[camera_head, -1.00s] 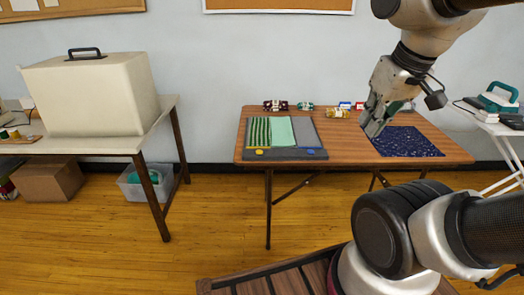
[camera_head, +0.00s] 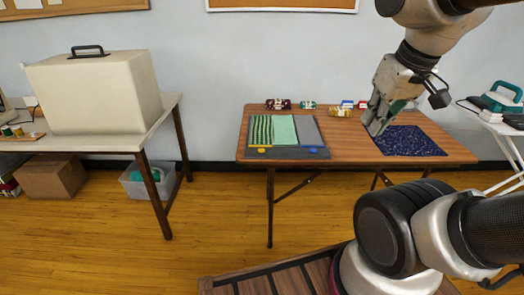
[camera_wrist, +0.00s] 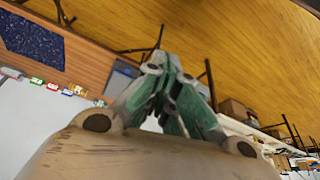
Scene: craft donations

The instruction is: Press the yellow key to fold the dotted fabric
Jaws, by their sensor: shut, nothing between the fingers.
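The dark navy dotted fabric (camera_head: 410,141) lies flat on the right part of the brown table. In the wrist view it shows at the upper left (camera_wrist: 32,38). A grey folding board (camera_head: 287,153) lies on the left part of the table, with a green striped piece (camera_head: 261,129) and a mint piece (camera_head: 283,129) on it. The small yellow key (camera_head: 262,150) is on its front left edge and a blue key (camera_head: 312,150) on its front right. My gripper (camera_head: 374,130) is shut and empty, pointing down, left of the fabric in the picture. Its fingertips also meet in the wrist view (camera_wrist: 168,60).
Several small bundles (camera_head: 340,112) line the table's back edge. A side table (camera_head: 110,145) with a cream cover (camera_head: 95,92) stands left, a grey bin (camera_head: 147,182) below it. An ironing board with a teal iron (camera_head: 503,97) stands right. The floor between the tables is clear.

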